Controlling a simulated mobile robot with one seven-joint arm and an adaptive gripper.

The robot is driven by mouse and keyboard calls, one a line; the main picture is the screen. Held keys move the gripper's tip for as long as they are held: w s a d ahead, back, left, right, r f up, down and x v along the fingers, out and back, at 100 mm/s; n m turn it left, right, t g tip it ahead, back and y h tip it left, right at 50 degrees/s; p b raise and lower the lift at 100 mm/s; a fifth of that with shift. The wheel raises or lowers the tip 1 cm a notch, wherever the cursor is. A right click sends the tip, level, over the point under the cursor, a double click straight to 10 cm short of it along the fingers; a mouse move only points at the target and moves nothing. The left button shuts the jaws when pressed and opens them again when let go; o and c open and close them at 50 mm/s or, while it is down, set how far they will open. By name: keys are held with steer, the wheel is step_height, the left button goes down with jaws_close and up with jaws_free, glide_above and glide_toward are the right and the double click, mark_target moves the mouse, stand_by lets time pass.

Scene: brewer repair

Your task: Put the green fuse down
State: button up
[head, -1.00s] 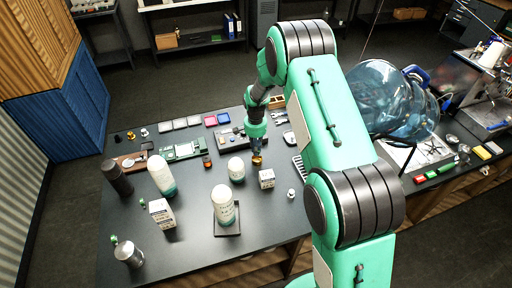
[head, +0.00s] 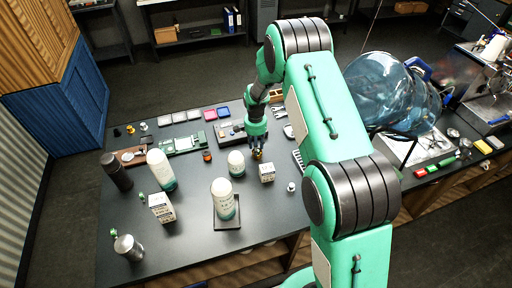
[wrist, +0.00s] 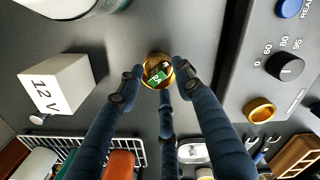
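The green fuse (wrist: 157,76) shows in the wrist view as a small green piece with pale markings. It sits inside a round brass ring or cup (wrist: 150,84), whose underside is hidden. My gripper (wrist: 159,80) has its three dark blue fingers spread around the brass piece, with narrow gaps at the sides. In the head view my gripper (head: 257,149) is low over the table, right of a white-and-green bottle (head: 236,164). The brass piece (head: 257,155) shows just below its fingertips; the fuse cannot be made out there.
A white 12 V box (wrist: 58,84) stands close to the left in the wrist view. A grey control panel (wrist: 262,65) with a knob and brass ring lies to the right. A wire rack (wrist: 75,146) is near the bottom. Bottles and a large blue jug (head: 390,92) crowd the table.

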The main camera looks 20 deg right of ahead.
steer(key=shift+r, duration=0.15)
stand_by(0.5)
steer(key=shift+r+p, duration=1.1)
steer(key=shift+r, duration=2.25)
steer(key=s+a+r+n+t+b, duration=0.15)
steer(key=s+r+b, duration=0.25)
steer(key=s+r, duration=0.6)
steer(key=s+a+r+n+t+b, duration=0.1)
steer(key=s+a+r+n+b, duration=0.3)
steer(key=r, duration=1.1)
steer(key=s+n+t+b, duration=0.3)
steer(key=s+b, duration=0.6)
steer(key=s, duration=2.1)
steer(key=shift+s+r+n, duration=0.25)
steer(key=shift+s+n, duration=0.1)
steer(key=shift+n, duration=0.4)
